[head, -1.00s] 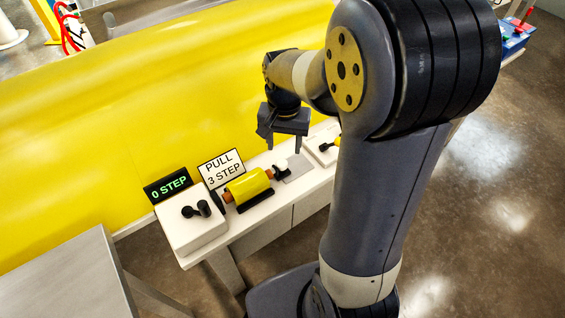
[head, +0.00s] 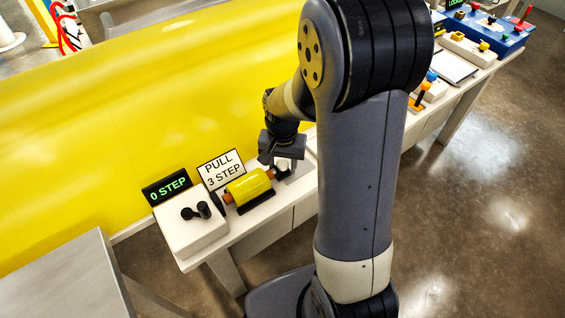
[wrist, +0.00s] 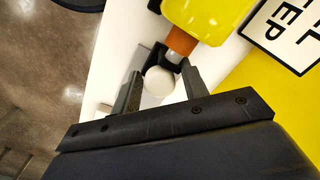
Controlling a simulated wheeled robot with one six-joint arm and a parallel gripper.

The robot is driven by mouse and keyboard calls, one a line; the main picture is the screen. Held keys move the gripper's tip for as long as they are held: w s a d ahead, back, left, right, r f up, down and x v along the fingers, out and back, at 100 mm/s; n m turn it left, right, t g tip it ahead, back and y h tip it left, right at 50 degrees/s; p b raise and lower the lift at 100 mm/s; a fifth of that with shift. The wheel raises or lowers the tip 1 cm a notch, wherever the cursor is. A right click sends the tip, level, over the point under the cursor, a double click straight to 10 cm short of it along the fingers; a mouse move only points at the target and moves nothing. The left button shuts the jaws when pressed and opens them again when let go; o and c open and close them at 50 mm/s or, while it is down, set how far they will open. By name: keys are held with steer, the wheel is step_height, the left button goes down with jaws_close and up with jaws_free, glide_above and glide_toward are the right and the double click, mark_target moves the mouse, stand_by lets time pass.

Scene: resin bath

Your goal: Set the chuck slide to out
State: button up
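The chuck slide's white round knob (head: 282,168) stands at the right end of a yellow cylinder (head: 248,188) with an orange-brown end. In the wrist view the knob (wrist: 159,86) lies between the two fingers of my gripper (wrist: 161,76), just past the orange end (wrist: 181,42). My gripper (head: 281,167) is low over the knob, with its fingers open on either side. A narrow gap seems to show beside the knob; contact is hard to tell. My gripper partly hides the slide in the head view.
A white box (head: 190,230) with a black lever stands left of the cylinder. Behind are a "0 STEP" display (head: 167,187) and a "PULL 3 STEP" sign (head: 221,170). A large yellow surface (head: 130,130) rises behind the bench. An orange-handled device (head: 420,97) is farther right.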

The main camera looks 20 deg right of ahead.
jaws_close()
stand_by(0.3)
steer(key=shift+w+d, duration=0.3)
steer(key=shift+d, duration=0.6)
steer(key=shift+w+d, duration=0.3)
steer(key=shift+d, duration=0.6)
steer(key=shift+o, duration=1.1)
jaws_free()
steer(key=shift+d, duration=0.1)
step_height(320, 180, up, 11)
steer(key=p, duration=0.1)
steer(key=shift+p, duration=0.35)
